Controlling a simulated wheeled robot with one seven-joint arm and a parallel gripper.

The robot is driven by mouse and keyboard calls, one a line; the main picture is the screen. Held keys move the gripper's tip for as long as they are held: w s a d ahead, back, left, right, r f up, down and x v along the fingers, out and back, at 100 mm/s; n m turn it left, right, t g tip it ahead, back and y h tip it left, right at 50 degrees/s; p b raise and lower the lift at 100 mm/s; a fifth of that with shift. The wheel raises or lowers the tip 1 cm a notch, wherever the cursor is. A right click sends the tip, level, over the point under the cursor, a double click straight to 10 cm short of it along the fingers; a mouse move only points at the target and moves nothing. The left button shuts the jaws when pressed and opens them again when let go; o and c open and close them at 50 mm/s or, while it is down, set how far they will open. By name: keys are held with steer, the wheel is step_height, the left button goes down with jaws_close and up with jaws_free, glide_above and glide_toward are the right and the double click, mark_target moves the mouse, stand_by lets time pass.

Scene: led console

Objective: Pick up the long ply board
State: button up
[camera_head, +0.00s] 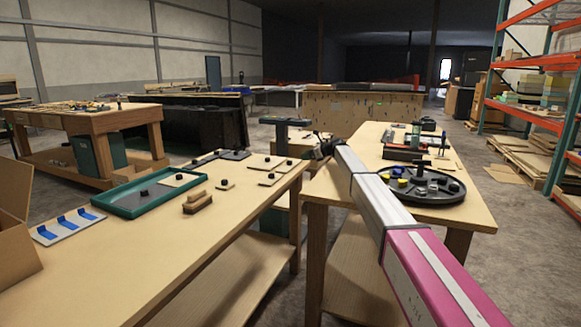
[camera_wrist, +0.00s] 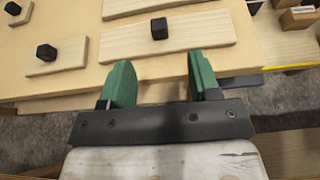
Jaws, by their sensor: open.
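In the wrist view, a long pale ply board (camera_wrist: 215,32) with a black knob (camera_wrist: 159,28) lies flat near the table edge. In the head view it seems to be the pale board (camera_head: 262,162) near the far right end of the left table. My gripper (camera_wrist: 156,66) is open, with green fingers apart and nothing between them. The knob is beyond the fingertips, roughly in line with the gap. In the head view my gripper (camera_head: 320,149) is small and dark beside the table's far end; its fingers are not clear there.
A shorter board with a knob (camera_wrist: 58,56) lies left of the long one in the wrist view. The left table (camera_head: 190,240) also holds a green-rimmed tray (camera_head: 128,203) and stacked wooden blocks (camera_head: 198,202). A round dark tray (camera_head: 425,197) stands on the right table (camera_head: 345,190).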

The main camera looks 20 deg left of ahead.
mark_target(291, 161)
steer(key=x, duration=0.3)
steer(key=shift+w+a+f, duration=0.1)
steer(key=shift+a+f, duration=0.1)
steer(key=shift+a, duration=0.1)
steer(key=shift+x, duration=2.75)
steer(key=shift+s+d+f, duration=0.1)
steer(key=shift+s+f, duration=0.05)
steer(key=shift+s, duration=0.1)
jaws_close()
